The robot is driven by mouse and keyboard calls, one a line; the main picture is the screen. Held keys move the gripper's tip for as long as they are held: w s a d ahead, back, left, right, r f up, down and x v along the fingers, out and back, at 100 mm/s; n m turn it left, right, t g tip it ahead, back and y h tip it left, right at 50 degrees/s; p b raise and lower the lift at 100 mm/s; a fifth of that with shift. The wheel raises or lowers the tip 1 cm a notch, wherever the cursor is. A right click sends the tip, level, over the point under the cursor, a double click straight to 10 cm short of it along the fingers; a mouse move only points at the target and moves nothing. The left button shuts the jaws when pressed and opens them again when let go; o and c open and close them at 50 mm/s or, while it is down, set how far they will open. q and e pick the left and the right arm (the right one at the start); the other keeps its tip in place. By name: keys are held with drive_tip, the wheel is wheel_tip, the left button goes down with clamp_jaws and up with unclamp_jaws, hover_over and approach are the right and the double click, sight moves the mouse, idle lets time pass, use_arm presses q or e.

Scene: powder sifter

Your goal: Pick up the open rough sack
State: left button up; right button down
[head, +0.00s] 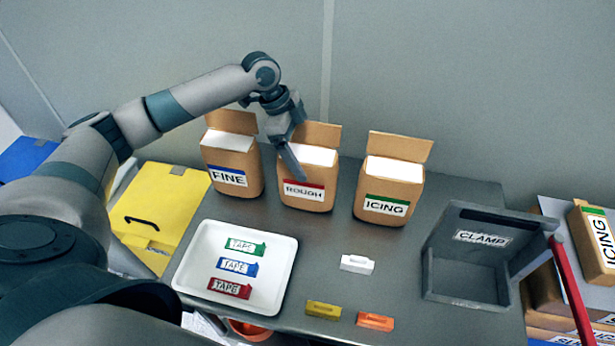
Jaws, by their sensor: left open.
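The open rough sack (306,194) is a brown bag with a red-striped ROUGH label and white contents at its top. It stands upright at the back of the grey table, between two other sacks. My left gripper (293,160) is open and points down at the left side of the sack's top. Its finger overlaps the sack's upper left edge in the head view, and I cannot tell whether it touches. My right gripper is not in view.
The FINE sack (231,166) stands left, the ICING sack (388,193) right. A white tray (188,292) holds tape pieces. A grey CLAMP box (462,284) stands at right. Small white (357,264), yellow (323,309) and orange (375,321) blocks lie in front.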

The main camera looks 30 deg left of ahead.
use_arm(q)
drive_tip(key=c, duration=2.2)
drive_tip(key=shift+o, duration=0.2)
drive_tip(key=shift+w+r, duration=0.1)
drive_tip(key=shift+r, duration=0.05)
drive_tip(key=shift+r, duration=0.1)
drive_tip(key=shift+w+r, duration=0.1)
drive_tip(key=shift+r, duration=0.35)
wheel_tip(320, 180, up, 8)
drive_tip(key=b, duration=0.3)
drive_tip(key=shift+f, duration=0.25)
drive_tip(key=shift+r, duration=0.7)
